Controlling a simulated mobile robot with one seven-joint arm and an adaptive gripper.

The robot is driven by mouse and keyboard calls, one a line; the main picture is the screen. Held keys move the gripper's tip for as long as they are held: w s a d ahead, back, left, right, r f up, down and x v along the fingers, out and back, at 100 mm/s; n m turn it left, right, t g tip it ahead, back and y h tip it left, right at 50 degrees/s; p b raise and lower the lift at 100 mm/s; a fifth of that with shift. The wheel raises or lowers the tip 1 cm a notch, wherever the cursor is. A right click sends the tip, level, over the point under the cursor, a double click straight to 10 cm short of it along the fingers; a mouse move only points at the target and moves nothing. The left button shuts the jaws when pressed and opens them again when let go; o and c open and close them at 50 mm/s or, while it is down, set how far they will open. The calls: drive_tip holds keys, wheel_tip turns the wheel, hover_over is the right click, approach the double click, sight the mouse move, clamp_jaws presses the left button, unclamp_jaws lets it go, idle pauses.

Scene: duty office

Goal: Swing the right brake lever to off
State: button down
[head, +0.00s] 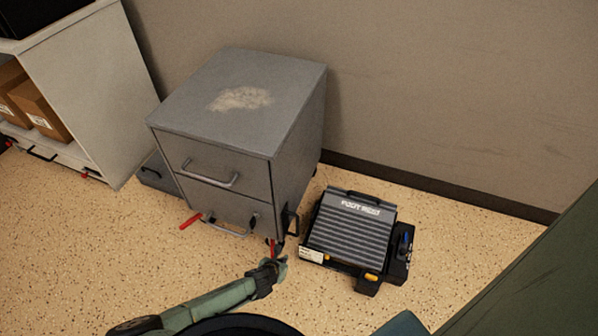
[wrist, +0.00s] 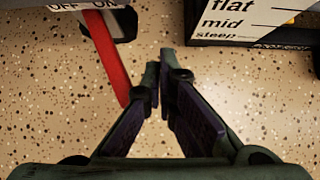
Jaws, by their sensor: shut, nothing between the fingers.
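The grey drawer cabinet (head: 215,150) stands against the wall in the head view. Its right brake lever (head: 272,249) is a short red bar sticking out at the lower front right corner. In the wrist view the red lever (wrist: 108,58) slants down and right from beside the "OFF ON" label (wrist: 82,5). My gripper (head: 281,262) is close to this lever, on its right. In the wrist view my gripper (wrist: 165,62) is shut and empty, with a gap of floor between its tips and the lever. The left brake lever (head: 190,221) points outward to the left.
A black foot rest (head: 350,230) lies on the floor right of the cabinet; its label panel (wrist: 235,20) shows in the wrist view. A white shelf with boxes (head: 85,80) stands at left. Speckled floor (head: 150,260) in front of the cabinet is clear.

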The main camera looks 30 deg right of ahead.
drive_tip(key=shift+w, duration=0.1)
idle(0.3)
drive_tip(key=shift+w+a+b, duration=0.5)
drive_tip(key=shift+w+a, duration=1.6)
drive_tip(key=shift+w, duration=0.45)
drive_tip(key=s+a+r+p, duration=0.6)
drive_tip(key=s+a+p, duration=0.1)
drive_tip(key=s+p, duration=0.1)
drive_tip(key=shift+a+p, duration=0.35)
drive_tip(key=shift+p, duration=0.05)
idle(0.3)
idle(0.4)
